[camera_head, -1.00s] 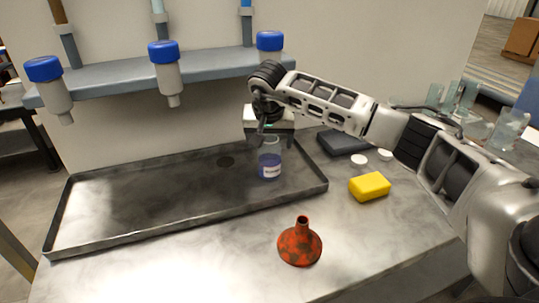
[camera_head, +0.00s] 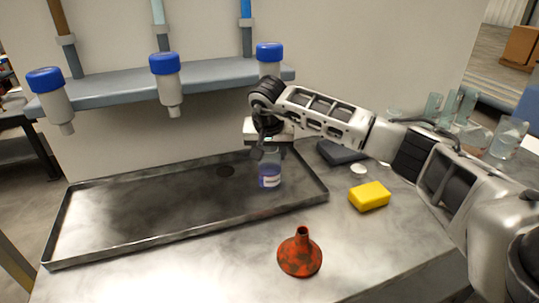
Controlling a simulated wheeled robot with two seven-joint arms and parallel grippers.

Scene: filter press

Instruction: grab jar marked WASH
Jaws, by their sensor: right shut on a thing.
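A clear jar (camera_head: 270,171) with a white label and bluish-purple contents stands upright at the right end of the dark tray (camera_head: 140,219). The label is too small to read. My right gripper (camera_head: 265,149) reaches down from above and is shut on the jar's upper part. The arm's end partly hides the jar's rim. My left gripper is not in view.
An orange-red funnel (camera_head: 300,255) and a yellow sponge (camera_head: 369,196) lie on the metal table, right of the tray. A shelf with blue-capped bottles (camera_head: 165,82) hangs above the tray. Glassware (camera_head: 508,137) stands at the far right. The tray's left part is empty.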

